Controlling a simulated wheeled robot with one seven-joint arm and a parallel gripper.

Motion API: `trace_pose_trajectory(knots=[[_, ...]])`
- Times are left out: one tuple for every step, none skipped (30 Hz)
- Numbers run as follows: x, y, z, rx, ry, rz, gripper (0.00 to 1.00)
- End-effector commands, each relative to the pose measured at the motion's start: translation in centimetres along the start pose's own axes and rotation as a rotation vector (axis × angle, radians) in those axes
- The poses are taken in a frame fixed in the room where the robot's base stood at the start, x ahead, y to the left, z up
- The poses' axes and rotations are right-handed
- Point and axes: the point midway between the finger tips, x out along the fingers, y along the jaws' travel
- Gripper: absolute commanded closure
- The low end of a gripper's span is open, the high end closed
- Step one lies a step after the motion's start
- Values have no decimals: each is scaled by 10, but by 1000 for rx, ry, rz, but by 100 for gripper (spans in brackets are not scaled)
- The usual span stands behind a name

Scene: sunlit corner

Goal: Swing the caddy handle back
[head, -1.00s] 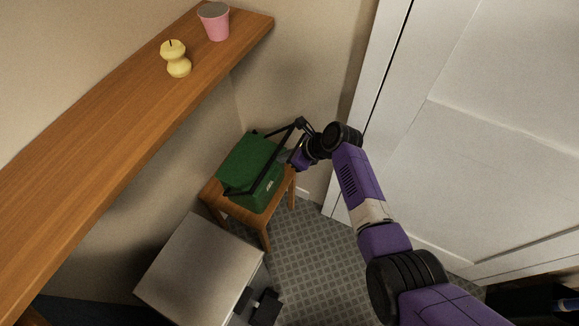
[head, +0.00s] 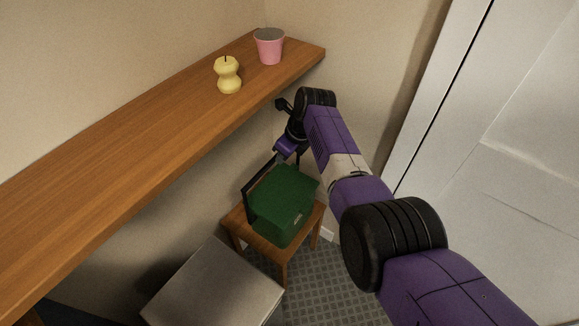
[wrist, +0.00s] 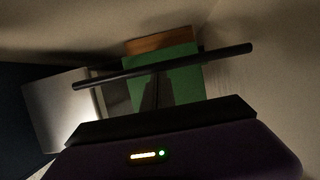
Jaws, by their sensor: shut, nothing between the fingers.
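The green caddy (head: 286,203) sits on a small wooden stool in the corner. Its black handle (head: 258,177) rises along the caddy's back left side, towards the wall and shelf. My gripper (head: 282,156) is above the caddy, close to the upper end of the handle, and its fingertips are partly hidden in the head view. In the wrist view the handle bar (wrist: 205,58) crosses in front of the green caddy (wrist: 184,84), at the tips of my shut fingers (wrist: 155,92). Nothing is held between them; I cannot tell whether they touch the bar.
The wooden stool (head: 243,232) carries the caddy. A grey box-like cabinet (head: 213,290) stands in front of the stool. A white door (head: 500,170) is at right.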

Motion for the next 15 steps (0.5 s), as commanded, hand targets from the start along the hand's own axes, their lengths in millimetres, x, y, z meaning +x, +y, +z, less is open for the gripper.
trace_pose_trajectory(knots=[[2,0,2,0,-1,0,100],[2,0,4,0,-2,0,100],[2,0,5,1,-2,0,100],[2,0,6,1,-1,1,100],[2,0,6,1,-1,1,100],[2,0,7,1,0,0,100],[2,0,8,1,0,0,100],[2,0,9,0,-1,0,100],[2,0,9,0,-1,0,100],[2,-1,10,0,-1,-1,100],[2,-1,10,0,-1,-1,100],[2,0,10,0,-1,-1,100],[1,0,10,0,-1,-1,100],[1,0,10,0,-1,-1,100],[1,0,10,0,-1,0,100]])
